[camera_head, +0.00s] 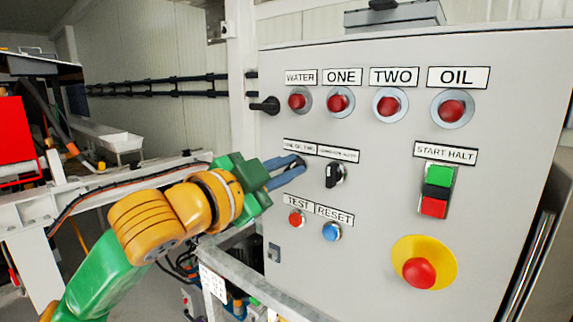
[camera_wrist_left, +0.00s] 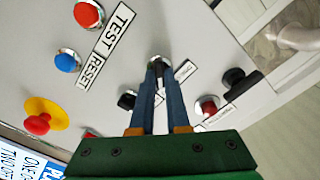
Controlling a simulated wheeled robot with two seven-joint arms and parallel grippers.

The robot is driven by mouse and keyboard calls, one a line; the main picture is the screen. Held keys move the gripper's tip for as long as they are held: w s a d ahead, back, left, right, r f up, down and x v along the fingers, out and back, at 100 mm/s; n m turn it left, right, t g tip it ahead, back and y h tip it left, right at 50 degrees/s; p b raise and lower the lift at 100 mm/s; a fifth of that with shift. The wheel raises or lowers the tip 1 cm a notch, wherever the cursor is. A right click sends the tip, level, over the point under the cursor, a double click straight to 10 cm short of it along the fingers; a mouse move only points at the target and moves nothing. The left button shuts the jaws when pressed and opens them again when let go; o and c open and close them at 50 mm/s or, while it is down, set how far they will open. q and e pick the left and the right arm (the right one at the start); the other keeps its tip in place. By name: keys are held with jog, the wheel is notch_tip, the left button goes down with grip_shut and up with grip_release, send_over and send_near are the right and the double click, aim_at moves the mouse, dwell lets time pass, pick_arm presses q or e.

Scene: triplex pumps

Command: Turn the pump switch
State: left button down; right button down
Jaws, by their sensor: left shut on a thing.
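The grey control panel (camera_head: 400,220) carries a row of two small rotary switches under labels. My left gripper (camera_head: 299,163) reaches the left switch of this row, and its two blue fingers are closed on it. The fingers hide most of that switch. In the left wrist view the fingertips (camera_wrist_left: 158,66) meet at the panel, with a bit of the pump switch (camera_wrist_left: 157,59) showing between them. The right black switch (camera_head: 334,175) is free, just right of the fingers; it also shows in the wrist view (camera_wrist_left: 127,99). My right gripper is not in view.
Below the fingers are a red TEST button (camera_head: 296,219) and a blue RESET button (camera_head: 331,232). Several red lamps run above, and a black handle (camera_head: 266,105) is on the panel's left. A red emergency button (camera_head: 419,272) and green START button (camera_head: 440,175) are right.

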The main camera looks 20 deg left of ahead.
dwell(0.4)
pick_arm(q)
jog(key=c, duration=0.9)
grip_release()
jog(key=shift+w, duration=0.1)
jog(key=b+v, duration=0.3)
jog(key=v, duration=0.4)
